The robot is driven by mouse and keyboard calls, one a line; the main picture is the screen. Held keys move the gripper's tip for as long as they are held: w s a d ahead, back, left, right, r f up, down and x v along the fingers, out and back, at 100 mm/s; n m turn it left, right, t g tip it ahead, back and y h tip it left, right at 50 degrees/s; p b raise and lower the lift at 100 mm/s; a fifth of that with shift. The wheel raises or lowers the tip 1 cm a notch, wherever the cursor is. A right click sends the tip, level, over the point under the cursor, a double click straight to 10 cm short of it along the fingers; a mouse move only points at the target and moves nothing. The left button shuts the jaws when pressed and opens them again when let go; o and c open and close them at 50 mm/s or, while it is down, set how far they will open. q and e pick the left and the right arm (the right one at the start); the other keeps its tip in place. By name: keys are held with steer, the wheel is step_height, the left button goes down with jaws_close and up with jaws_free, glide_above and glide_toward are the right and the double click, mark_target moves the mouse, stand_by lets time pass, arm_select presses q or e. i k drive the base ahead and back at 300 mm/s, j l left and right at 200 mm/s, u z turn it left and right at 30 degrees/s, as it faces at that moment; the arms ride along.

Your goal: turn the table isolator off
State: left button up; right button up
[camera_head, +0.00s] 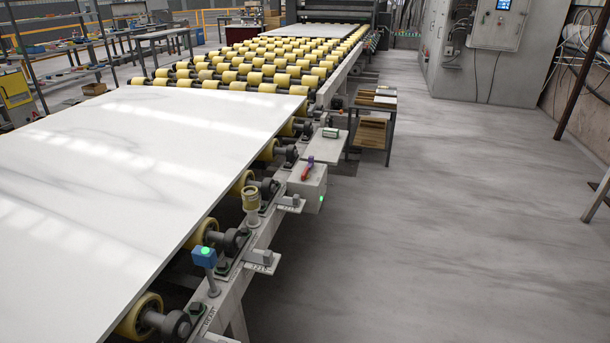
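A light grey box (309,188) is fixed to the side rail of the roller table, right of the slab edge. It looks like the isolator. A red handle (306,171) with a purple end sits on its upper face, tilted. The handle's exact setting is too small to read. A small green light (321,198) glows on the box's right side. Neither of my grippers is in the head view.
A large white slab (130,170) lies on the roller table, with yellow rollers (260,70) beyond it. A blue box with a green light (204,256) stands on the near rail. A small shelf stand (373,125) is beside the table. The floor (450,220) at right is clear.

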mark_target(304, 175)
steer(key=i+l+u, duration=0.35)
steer(key=i+l, duration=0.5)
